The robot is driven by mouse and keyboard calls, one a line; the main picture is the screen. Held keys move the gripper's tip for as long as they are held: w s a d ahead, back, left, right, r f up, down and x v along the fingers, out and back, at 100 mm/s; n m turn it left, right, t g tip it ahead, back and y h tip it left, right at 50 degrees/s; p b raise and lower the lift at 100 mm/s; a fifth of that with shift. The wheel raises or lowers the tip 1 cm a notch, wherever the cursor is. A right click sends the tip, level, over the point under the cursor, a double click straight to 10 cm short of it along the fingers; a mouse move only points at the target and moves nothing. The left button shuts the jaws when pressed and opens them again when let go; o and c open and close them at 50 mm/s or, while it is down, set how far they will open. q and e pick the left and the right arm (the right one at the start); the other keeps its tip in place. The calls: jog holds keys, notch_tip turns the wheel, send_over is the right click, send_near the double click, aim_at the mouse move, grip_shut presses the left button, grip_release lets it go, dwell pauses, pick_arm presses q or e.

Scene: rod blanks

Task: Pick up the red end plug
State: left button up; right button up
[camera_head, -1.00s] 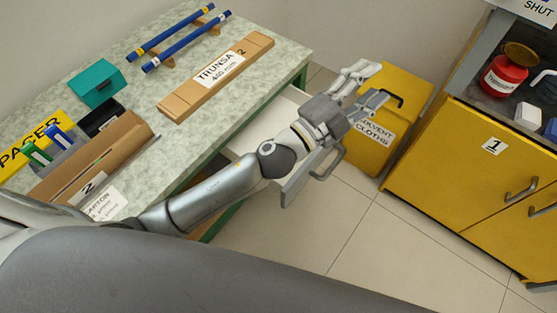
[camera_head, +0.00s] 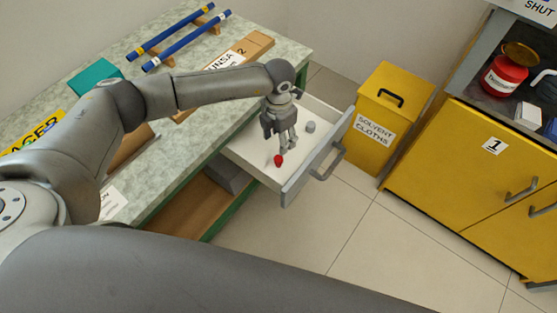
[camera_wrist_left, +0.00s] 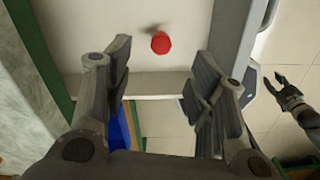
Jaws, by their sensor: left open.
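The red end plug (camera_head: 278,160) lies in the open white drawer (camera_head: 250,158), near its front left part. It also shows in the left wrist view (camera_wrist_left: 161,43), on the pale drawer floor. My left gripper (camera_head: 288,149) points down over the drawer, close to the plug. In the left wrist view my left gripper (camera_wrist_left: 162,78) is open and empty, and the plug shows beyond the gap between its fingers, not between the pads. My right gripper (camera_wrist_left: 273,82) appears at the right edge of the wrist view, small, its fingers apart.
A grey cylinder (camera_head: 311,127) lies in the drawer right of my left gripper. The drawer's grey front (camera_head: 312,168) with its handle stands beyond. A yellow solvent cloths bin (camera_head: 392,100) and a yellow cabinet (camera_head: 475,165) stand right. The bench (camera_head: 285,60) carries blue rods (camera_head: 190,40).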

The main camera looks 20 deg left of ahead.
pick_arm(q)
jog(key=shift+a+f, duration=0.25)
jog(key=b, duration=0.4)
send_over(279, 158)
jog(key=f, duration=0.4)
jog(key=shift+w+a+f, duration=0.2)
jog(key=shift+w+f, duration=0.1)
jog(key=f+b, duration=0.1)
jog(key=f, duration=0.2)
jog(key=f+b, duration=0.1)
jog(key=f, duration=0.1)
jog(key=shift+s+d+b, duration=0.2)
jog(key=shift+s+b, duration=0.1)
jog(key=shift+s, duration=0.05)
jog(key=shift+f, duration=0.4)
jog(key=shift+r, duration=0.1)
jog(key=c, duration=0.8)
